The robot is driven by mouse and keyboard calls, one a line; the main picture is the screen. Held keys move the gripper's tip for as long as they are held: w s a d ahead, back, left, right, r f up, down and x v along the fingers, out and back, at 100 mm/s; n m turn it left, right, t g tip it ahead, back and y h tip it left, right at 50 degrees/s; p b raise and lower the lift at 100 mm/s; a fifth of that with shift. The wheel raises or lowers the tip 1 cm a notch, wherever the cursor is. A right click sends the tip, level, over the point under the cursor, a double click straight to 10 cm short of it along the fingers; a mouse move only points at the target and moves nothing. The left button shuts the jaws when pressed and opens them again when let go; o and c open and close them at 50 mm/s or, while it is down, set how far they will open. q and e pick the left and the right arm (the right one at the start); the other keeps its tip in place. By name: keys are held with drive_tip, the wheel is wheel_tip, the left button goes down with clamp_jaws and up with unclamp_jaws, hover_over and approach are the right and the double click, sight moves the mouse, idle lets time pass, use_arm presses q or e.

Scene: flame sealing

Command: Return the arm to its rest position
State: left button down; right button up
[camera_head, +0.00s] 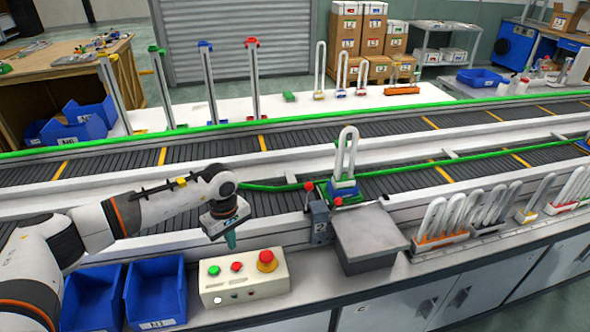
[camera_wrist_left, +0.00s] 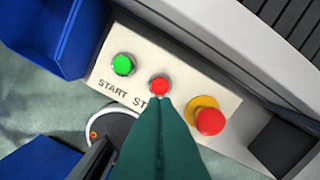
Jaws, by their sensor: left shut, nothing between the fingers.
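My left arm (camera_head: 150,205) reaches in from the left in the head view. Its gripper (camera_head: 230,240) points down just above and behind the control box (camera_head: 243,283). The gripper is shut and empty. In the left wrist view the closed green fingers (camera_wrist_left: 163,105) point at the red stop button (camera_wrist_left: 159,86); I cannot tell whether they touch it. The green start button (camera_wrist_left: 123,64) and the emergency stop (camera_wrist_left: 209,121) flank it. My right gripper is not in view.
Blue bins (camera_head: 155,290) stand left of the box. A grey metal block (camera_head: 368,238) stands to its right. A green fixture holding a clear U-shaped tube (camera_head: 345,160) is on the conveyor. Racks of tubes (camera_head: 440,232) line the counter at right. Conveyors (camera_head: 215,155) run behind.

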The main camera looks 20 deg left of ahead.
use_arm(q)
drive_tip(key=s+d+r+n+t+h, duration=0.15)
drive_tip(key=d+h, duration=0.35)
drive_tip(key=d, duration=0.7)
drive_tip(key=s+d+r+n+h, duration=0.15)
drive_tip(key=d+h, duration=0.35)
drive_tip(key=d, duration=0.7)
drive_tip(key=d+r+n+t+h, duration=0.65)
drive_tip(key=r+n+t, duration=0.35)
drive_tip(key=n, duration=0.4)
drive_tip(key=a+n+t+y, duration=0.7)
drive_tip(key=a+n+y, duration=0.4)
drive_tip(key=n, duration=1.1)
drive_tip(key=s+a+f+n+g+y, duration=0.4)
drive_tip(key=a+f+n+g+y, duration=0.15)
drive_tip(key=f+n, duration=0.35)
drive_tip(key=s+a+f+n+g, duration=0.1)
drive_tip(key=s+f+n+g, duration=0.35)
drive_tip(key=s, duration=0.55)
drive_tip(key=s+a+f+n+g, duration=0.1)
drive_tip(key=s+f+n+g, duration=0.35)
drive_tip(key=s, duration=0.55)
wheel_tip(320, 180, down, 27)
drive_tip(key=s+g, duration=0.2)
drive_tip(key=s+a+f+g, duration=0.1)
drive_tip(key=s+a+f, duration=0.2)
drive_tip(key=s+f, duration=1.1)
drive_tip(key=shift+s+f, duration=0.3)
drive_tip(key=shift+s, duration=0.45)
